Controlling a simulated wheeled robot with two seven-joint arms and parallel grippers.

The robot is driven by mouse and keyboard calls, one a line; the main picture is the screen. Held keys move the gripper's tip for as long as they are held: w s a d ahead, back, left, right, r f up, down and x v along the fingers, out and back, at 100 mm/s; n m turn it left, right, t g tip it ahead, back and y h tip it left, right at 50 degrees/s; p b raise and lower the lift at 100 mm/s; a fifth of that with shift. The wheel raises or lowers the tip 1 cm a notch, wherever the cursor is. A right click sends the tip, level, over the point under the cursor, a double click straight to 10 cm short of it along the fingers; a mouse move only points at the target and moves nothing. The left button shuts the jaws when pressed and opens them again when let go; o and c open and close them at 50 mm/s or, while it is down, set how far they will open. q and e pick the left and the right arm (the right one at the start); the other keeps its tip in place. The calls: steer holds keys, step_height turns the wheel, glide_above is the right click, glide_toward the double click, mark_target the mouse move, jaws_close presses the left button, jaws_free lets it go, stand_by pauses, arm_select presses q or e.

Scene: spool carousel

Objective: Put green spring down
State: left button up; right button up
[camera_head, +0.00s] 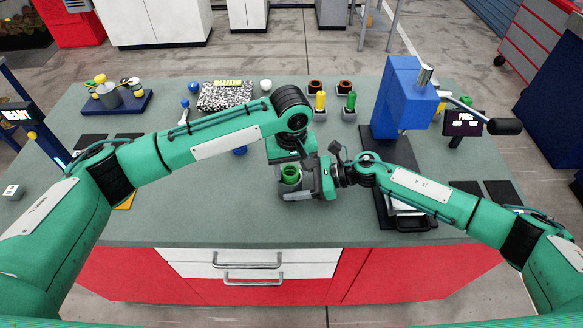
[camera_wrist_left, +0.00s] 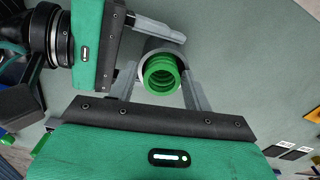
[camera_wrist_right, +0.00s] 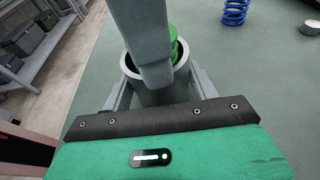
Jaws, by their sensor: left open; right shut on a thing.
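The green spring (camera_head: 290,174) stands inside a grey cup (camera_wrist_right: 160,97), its top coils showing above the rim in the left wrist view (camera_wrist_left: 161,76). My right gripper (camera_head: 305,190) is shut on the grey cup, one finger on each side of it. My left gripper (camera_wrist_left: 159,92) is open above the cup, with its fingers on either side of the spring and a gap around the coils. In the right wrist view a left finger hides part of the spring (camera_wrist_right: 179,50). Whether the cup touches the table cannot be told.
A blue press (camera_head: 402,95) with a lever stands to the right. A blue spring (camera_wrist_right: 236,12) stands on the table behind the cup. Yellow (camera_head: 320,101) and green (camera_head: 350,101) pieces stand in grey holders farther back. A blue tray (camera_head: 118,105) is at the left.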

arm_select(q)
steer(key=shift+s+a+f, duration=0.15)
steer(key=shift+a+f, duration=0.2)
steer(key=shift+f, duration=0.15)
arm_select(e)
steer(key=shift+s+f, duration=0.1)
arm_select(q)
step_height(320, 180, up, 14)
steer(key=shift+f, duration=0.2)
steer(key=shift+d, duration=0.1)
arm_select(e)
steer(key=o, duration=0.8)
steer(key=shift+w, duration=0.2)
steer(key=shift+o, duration=0.2)
steer(key=shift+d, duration=0.1)
